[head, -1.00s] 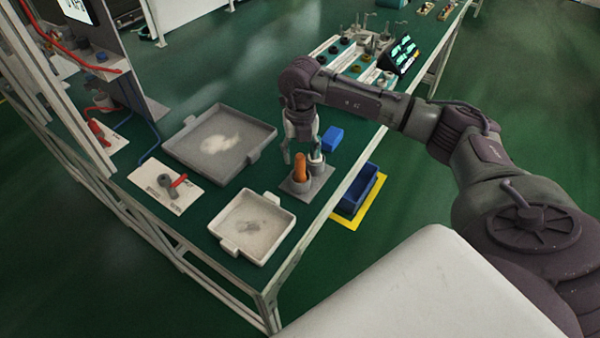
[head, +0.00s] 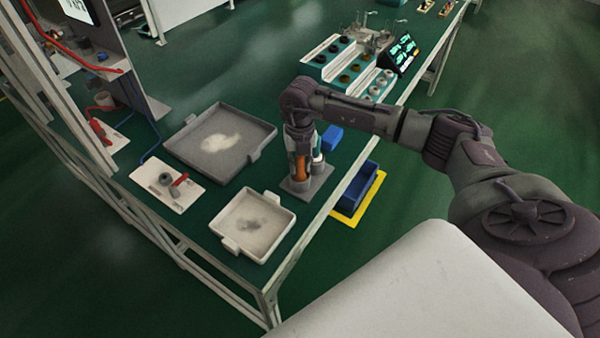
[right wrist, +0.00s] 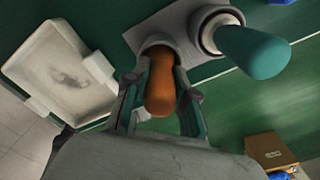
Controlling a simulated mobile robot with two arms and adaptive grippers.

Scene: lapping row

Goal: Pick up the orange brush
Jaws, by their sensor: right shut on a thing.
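The orange brush (head: 301,170) stands upright in a holder on a grey plate (head: 318,184) near the table's front edge. In the right wrist view the orange handle (right wrist: 161,92) sits between my fingers, with its lower end inside the holder cup. My right gripper (head: 302,160) comes down from above and is shut on the orange handle; it also shows in the right wrist view (right wrist: 160,95). A teal-handled brush (right wrist: 255,50) stands in the cup beside it, just right of my gripper. My left gripper is not in view.
A white tray (head: 222,240) lies left of the holder, and a larger grey tray (head: 185,143) behind it. A blue block (head: 332,136) stands close behind the holder. A blue bin (head: 352,200) is below the table edge. A white sheet (head: 140,173) holds small tools.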

